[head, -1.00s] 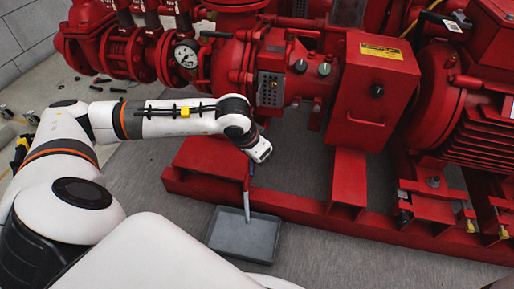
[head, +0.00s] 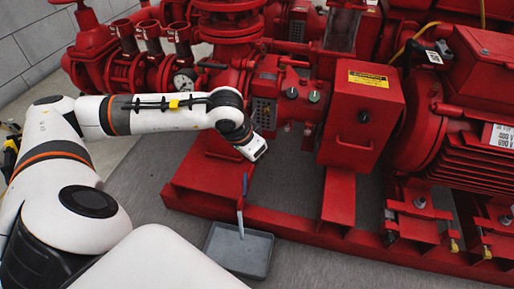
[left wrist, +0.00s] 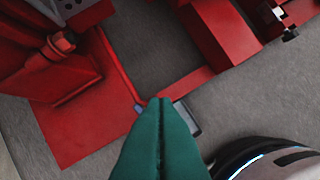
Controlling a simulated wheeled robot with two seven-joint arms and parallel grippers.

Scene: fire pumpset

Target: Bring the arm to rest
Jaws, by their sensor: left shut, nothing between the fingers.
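My left arm (head: 165,112) comes in from the left of the head view. It reaches across in front of the red pump set, and its wrist (head: 252,148) points down towards the lower right. I cannot make out the fingers in the head view. In the left wrist view the green fingers of my left gripper (left wrist: 161,101) are together and empty. They point over the red base frame (left wrist: 187,83) and grey floor. I cannot tell how far their tips are from the frame. My right gripper is in neither view.
A grey tray (head: 222,254) lies on the floor by the red base frame (head: 290,225). A red control box (head: 360,120) and motor (head: 480,110) stand to the right. Grey floor is clear around the tray.

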